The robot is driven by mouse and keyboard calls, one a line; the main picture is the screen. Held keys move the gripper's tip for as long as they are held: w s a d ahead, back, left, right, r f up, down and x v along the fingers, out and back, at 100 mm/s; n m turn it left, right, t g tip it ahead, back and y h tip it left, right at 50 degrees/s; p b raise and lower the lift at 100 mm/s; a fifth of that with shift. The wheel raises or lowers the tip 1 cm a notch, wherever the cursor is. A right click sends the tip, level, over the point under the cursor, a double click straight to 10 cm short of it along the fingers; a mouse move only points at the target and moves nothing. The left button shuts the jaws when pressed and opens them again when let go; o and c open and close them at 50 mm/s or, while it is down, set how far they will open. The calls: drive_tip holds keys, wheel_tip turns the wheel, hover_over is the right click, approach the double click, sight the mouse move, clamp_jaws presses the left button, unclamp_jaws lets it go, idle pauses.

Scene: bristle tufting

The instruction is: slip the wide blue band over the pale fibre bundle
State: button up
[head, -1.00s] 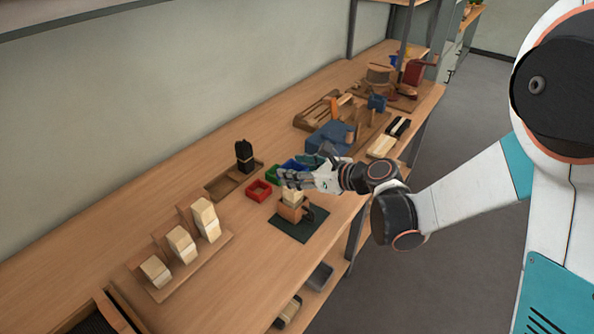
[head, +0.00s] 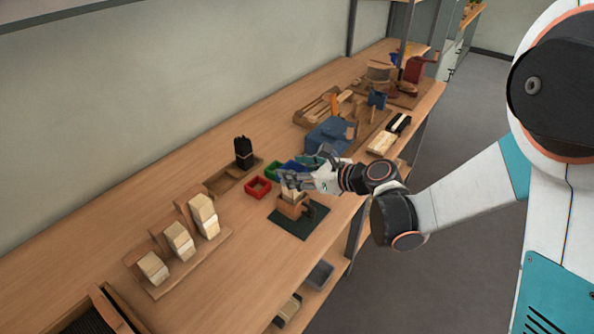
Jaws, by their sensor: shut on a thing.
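My gripper (head: 303,172) reaches in from the right over the bench, with its fingers pointing left. It is shut on the wide blue band (head: 291,166), which shows at the fingertips, partly covered by them. The pale fibre bundle (head: 292,193) stands upright in a wooden holder (head: 291,208) on a dark green mat (head: 298,226), just below the fingers. The lower finger covers part of the bundle's top. The band looks above and behind the bundle, not around it; the exact gap between them cannot be told.
A red band (head: 257,188) and a green band (head: 274,171) lie left of the holder. A dark bundle (head: 243,152) stands in a wooden tray (head: 222,181) behind them. Pale blocks (head: 180,241) stand on a stepped rack at front left. A blue fixture (head: 330,135) is behind the gripper.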

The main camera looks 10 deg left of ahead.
drive_tip(key=shift+f+b, duration=0.35)
drive_tip(key=shift+f, duration=0.75)
idle(0.3)
drive_tip(key=shift+f, duration=0.4)
drive_tip(key=shift+f, duration=1.65)
drive_tip(key=o, duration=0.8)
drive_tip(key=o, duration=0.5)
